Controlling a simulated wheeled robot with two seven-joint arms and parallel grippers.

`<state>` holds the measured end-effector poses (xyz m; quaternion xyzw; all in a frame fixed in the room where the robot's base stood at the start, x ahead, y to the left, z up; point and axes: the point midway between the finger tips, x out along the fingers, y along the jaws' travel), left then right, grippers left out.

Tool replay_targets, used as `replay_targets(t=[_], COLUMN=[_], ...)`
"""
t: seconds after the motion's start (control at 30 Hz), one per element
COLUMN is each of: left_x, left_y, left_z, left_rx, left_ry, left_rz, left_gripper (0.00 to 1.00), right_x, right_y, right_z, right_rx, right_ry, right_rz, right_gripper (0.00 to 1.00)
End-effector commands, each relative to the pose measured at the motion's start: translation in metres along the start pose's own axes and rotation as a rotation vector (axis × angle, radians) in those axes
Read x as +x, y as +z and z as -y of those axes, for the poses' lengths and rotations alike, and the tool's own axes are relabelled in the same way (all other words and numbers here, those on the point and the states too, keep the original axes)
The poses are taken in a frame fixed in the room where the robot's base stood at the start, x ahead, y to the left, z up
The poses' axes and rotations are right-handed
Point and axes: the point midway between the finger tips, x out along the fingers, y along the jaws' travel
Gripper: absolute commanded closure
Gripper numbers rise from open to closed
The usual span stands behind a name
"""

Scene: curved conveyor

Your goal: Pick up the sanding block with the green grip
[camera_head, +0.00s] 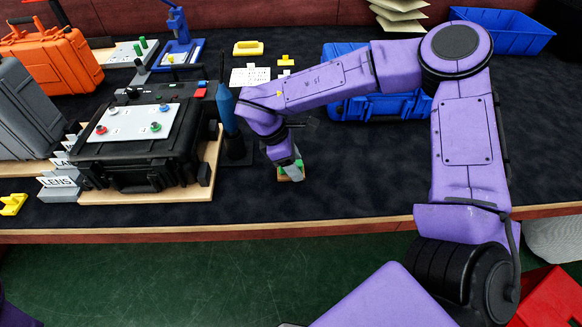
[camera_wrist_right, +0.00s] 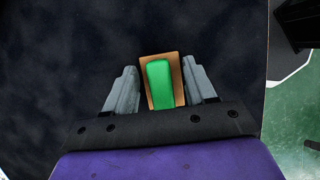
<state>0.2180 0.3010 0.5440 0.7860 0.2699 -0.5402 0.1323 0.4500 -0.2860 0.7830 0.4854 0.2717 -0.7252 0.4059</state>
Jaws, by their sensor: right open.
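The sanding block with the green grip (camera_head: 291,175) lies on the dark table top near its front edge in the head view, partly hidden by my right gripper (camera_head: 292,167). In the right wrist view the block (camera_wrist_right: 160,82) shows as a green grip on a tan base, between the two grey fingers of my right gripper (camera_wrist_right: 161,88). The fingers are apart, with a gap on each side of the block; the left gap looks wider. My left gripper is not in view.
A black case (camera_head: 140,172) on a wooden board and a dark blue bottle-like object (camera_head: 228,112) stand left of my right gripper. A blue case (camera_head: 375,106) stands behind my right arm. The table's front edge (camera_head: 330,223) is close. Dark table to the right is clear.

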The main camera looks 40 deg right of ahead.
Motion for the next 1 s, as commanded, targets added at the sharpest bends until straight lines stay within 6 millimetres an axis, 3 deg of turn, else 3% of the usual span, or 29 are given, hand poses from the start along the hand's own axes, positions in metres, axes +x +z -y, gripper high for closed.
replay_targets(t=[0.17, 0.27, 0.3, 0.57, 0.73, 0.83, 1.0], left_x=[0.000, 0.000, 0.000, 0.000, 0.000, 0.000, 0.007], left_y=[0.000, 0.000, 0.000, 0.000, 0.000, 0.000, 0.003], left_z=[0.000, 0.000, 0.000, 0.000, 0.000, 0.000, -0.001], left_rx=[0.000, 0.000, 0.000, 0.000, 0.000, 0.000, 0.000], left_ry=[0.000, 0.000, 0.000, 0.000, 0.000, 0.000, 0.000], left_rz=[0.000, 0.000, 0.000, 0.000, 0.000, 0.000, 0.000], left_gripper=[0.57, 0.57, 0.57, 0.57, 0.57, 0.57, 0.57], right_x=[0.000, 0.000, 0.000, -0.001, -0.015, -0.033, -0.085], right_y=[0.000, 0.000, 0.000, 0.000, 0.005, 0.012, -0.003], right_z=[0.000, 0.000, 0.000, 0.000, -0.001, 0.000, 0.019], right_rx=[0.000, 0.000, 0.000, 0.000, 0.001, 0.002, 0.000], right_ry=[0.001, 0.001, 0.001, 0.001, 0.003, 0.004, 0.008], right_rz=[0.000, 0.000, 0.000, 0.000, -0.002, -0.003, -0.001], right_gripper=[0.45, 0.77, 0.83, 0.83, 0.83, 0.83, 0.83])
